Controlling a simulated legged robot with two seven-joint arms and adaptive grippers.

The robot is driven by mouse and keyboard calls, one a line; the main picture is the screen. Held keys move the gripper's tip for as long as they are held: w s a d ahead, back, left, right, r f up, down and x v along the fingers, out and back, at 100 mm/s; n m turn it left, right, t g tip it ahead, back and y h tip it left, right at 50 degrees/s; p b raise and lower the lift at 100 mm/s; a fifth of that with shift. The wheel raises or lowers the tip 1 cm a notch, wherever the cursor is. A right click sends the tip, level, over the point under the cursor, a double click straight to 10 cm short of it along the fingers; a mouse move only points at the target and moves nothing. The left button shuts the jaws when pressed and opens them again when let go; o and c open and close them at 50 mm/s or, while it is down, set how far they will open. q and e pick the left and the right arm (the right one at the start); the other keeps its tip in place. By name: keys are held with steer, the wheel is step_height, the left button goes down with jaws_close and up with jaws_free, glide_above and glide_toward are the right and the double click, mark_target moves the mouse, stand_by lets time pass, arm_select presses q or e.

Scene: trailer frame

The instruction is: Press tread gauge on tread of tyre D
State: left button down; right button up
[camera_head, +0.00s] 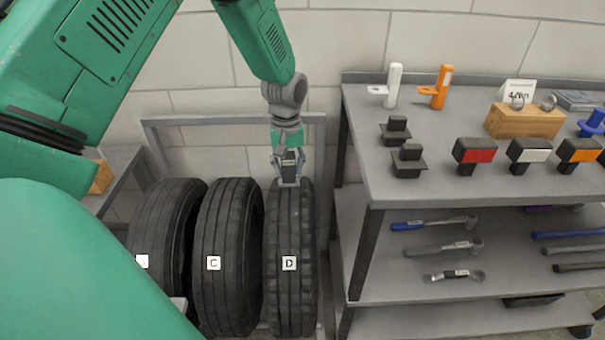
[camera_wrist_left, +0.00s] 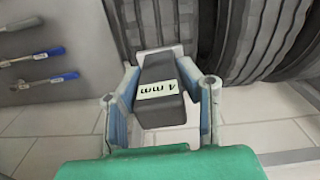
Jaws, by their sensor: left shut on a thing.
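Tyre D (camera_head: 291,225) stands upright in a rack, with a white "D" label on its tread. My left gripper (camera_head: 289,178) is above the top of tyre D, pointing down. It is shut on a dark block-shaped tread gauge (camera_wrist_left: 158,75). The gauge has a pale label reading "4 mm" in the left wrist view. The gauge's lower end is at or just above the tread; I cannot tell whether it touches. My right gripper is not in view.
Tyre C (camera_head: 228,255) stands left of tyre D, with another tyre (camera_head: 162,235) beyond it. A grey shelf table (camera_head: 440,185) is close on the right. It holds white and orange tools, dark blocks, a wooden holder (camera_head: 524,122) and several wrenches below. A block wall is behind.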

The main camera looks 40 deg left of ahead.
mark_target(291, 183)
arm_select(q)
steer(key=shift+a+f, duration=0.2)
steer(key=shift+f, duration=0.2)
steer(key=f+b, duration=0.2)
steer(key=d+f+b, duration=0.1)
steer(key=f+b, duration=0.1)
steer(key=shift+f+b, duration=0.15)
steer(key=shift+b, duration=0.25)
steer(key=shift+f+b, duration=0.2)
steer(key=shift+b, duration=0.1)
steer(key=shift+a+f, duration=0.1)
steer(key=shift+a, duration=0.35)
steer(key=shift+d, duration=0.4)
steer(key=shift+a+f, duration=0.1)
steer(key=shift+f, duration=0.05)
steer(key=shift+a+f, duration=0.25)
steer(key=shift+f, duration=0.05)
steer(key=shift+d+r, duration=0.1)
steer(key=shift+d, duration=0.15)
